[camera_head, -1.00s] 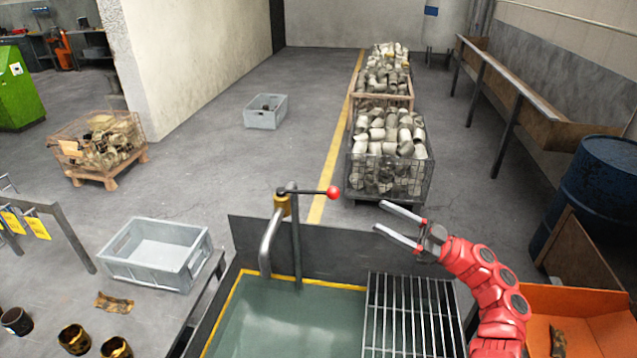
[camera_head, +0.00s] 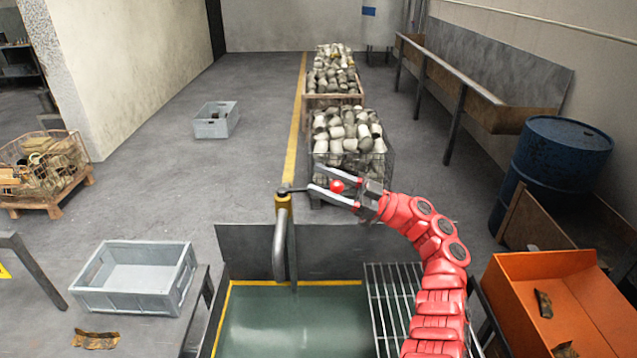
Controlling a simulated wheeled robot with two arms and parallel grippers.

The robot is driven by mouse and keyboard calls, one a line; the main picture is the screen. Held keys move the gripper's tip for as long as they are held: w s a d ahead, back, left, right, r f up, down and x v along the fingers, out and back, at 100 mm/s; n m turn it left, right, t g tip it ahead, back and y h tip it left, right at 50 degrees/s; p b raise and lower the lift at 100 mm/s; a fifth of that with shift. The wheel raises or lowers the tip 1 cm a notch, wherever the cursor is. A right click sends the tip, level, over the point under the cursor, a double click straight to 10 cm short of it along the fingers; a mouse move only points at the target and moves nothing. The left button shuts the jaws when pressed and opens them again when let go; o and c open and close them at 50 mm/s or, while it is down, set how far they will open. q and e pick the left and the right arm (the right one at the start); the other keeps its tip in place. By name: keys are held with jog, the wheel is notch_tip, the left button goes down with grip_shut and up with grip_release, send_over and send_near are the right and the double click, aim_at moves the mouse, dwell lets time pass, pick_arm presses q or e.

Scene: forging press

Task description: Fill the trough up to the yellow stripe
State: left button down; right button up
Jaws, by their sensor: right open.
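The trough (camera_head: 290,320) is at the bottom centre, with a smooth greenish surface inside. A yellow stripe (camera_head: 300,283) runs along its back and left sides and shows above that surface. A tap (camera_head: 280,245) with a grey spout stands at the trough's back wall. Its lever points right and ends in a red knob (camera_head: 337,186). My right gripper (camera_head: 312,178) is open, with its fingers pointing left and the red knob between them. I cannot tell whether either finger touches the knob. No stream shows clearly under the spout. My left gripper is not in view.
A metal grate (camera_head: 388,300) covers the trough's right part. An orange bin (camera_head: 500,300) stands right, a blue drum (camera_head: 550,165) behind it. A grey crate (camera_head: 90,300) is left. Wire baskets of metal parts (camera_head: 385,165) stand behind the tap.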

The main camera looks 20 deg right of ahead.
grip_shut()
dwell(1.4)
